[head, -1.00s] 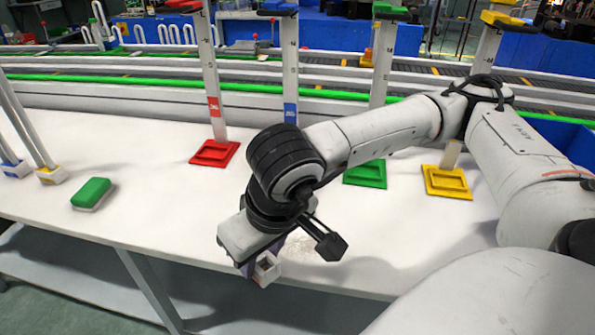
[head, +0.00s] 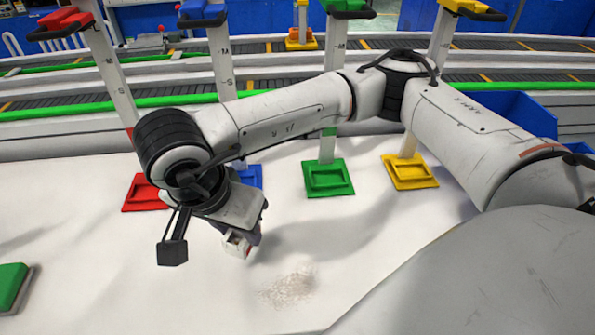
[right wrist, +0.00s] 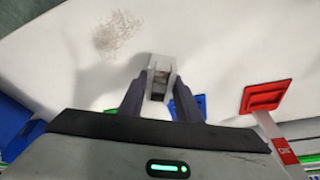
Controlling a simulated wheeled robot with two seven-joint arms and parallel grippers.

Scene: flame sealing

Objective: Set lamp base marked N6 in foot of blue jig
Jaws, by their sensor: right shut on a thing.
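A small white lamp base (head: 236,245) with a hollow top and a red patch on its side is held by my right gripper (head: 248,236), above the white table. The right wrist view shows the base (right wrist: 160,70) between the two dark fingers (right wrist: 157,94); no N6 mark is readable. The blue jig's post (head: 221,65) stands behind my arm. Its blue foot (head: 250,177) is partly hidden by my wrist, a little behind the held base and apart from it. The blue foot also shows partly in the right wrist view (right wrist: 199,104). My left gripper is out of view.
A red jig foot (head: 142,194) stands left of the blue one; green (head: 328,178) and yellow (head: 410,171) feet stand to the right. A green-topped block (head: 12,285) lies at the left edge. A speckled patch (head: 290,287) marks the otherwise clear front table.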

